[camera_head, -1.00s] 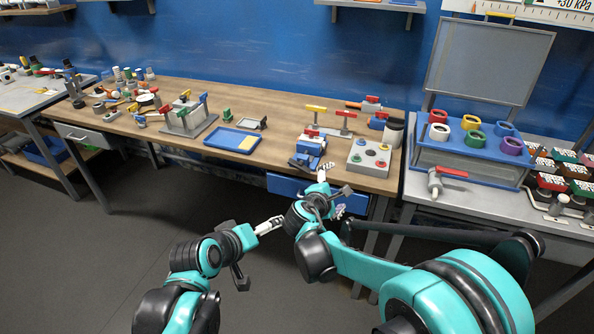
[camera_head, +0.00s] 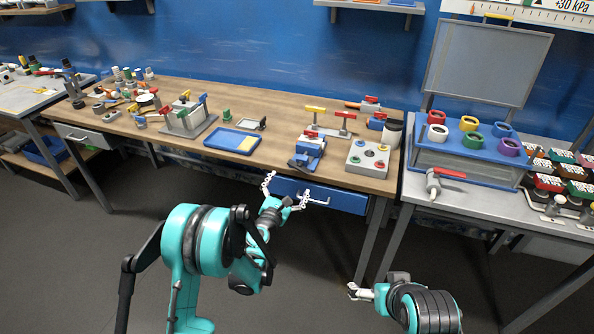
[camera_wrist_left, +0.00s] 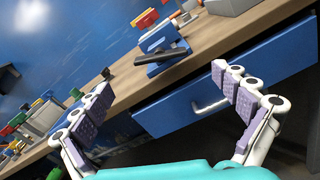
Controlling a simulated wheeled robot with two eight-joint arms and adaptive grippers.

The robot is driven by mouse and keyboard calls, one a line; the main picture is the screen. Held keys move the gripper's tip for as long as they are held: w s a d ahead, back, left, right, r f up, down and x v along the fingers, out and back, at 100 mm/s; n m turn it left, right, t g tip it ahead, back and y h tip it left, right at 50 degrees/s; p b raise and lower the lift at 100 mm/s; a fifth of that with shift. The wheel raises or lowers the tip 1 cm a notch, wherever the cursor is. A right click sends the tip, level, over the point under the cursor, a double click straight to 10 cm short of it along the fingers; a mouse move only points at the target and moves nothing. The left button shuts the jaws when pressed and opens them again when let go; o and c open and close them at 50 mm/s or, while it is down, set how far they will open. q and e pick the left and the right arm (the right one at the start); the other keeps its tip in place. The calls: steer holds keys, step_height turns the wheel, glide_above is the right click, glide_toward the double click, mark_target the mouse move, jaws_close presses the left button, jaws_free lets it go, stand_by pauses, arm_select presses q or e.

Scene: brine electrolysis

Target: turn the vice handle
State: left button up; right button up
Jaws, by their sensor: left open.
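The blue vice (camera_head: 312,147) stands at the front edge of the wooden bench, with its dark handle bar (camera_head: 299,164) facing the front. In the left wrist view the vice (camera_wrist_left: 158,40) is near the top middle and its dark handle (camera_wrist_left: 164,55) slants across its front. My left gripper (camera_head: 296,189) is open and empty, just in front of the bench edge and below the vice. Its spread fingers (camera_wrist_left: 162,83) frame the space below the handle, apart from it. My right gripper (camera_head: 357,291) hangs low in front of the bench, far from the vice; its opening is unclear.
A blue drawer (camera_head: 345,198) with a metal pull lies under the bench edge, behind my left gripper. A grey block with coloured knobs (camera_head: 356,165) stands right of the vice. A blue tray (camera_head: 222,135) lies to the left, with bare bench between.

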mark_target(298, 169)
arm_select(q)
steer(key=b+x, duration=0.2)
steer(key=x, duration=0.5)
steer(key=shift+w, duration=0.35)
steer(key=shift+d, duration=0.1)
steer(key=c, duration=1.2)
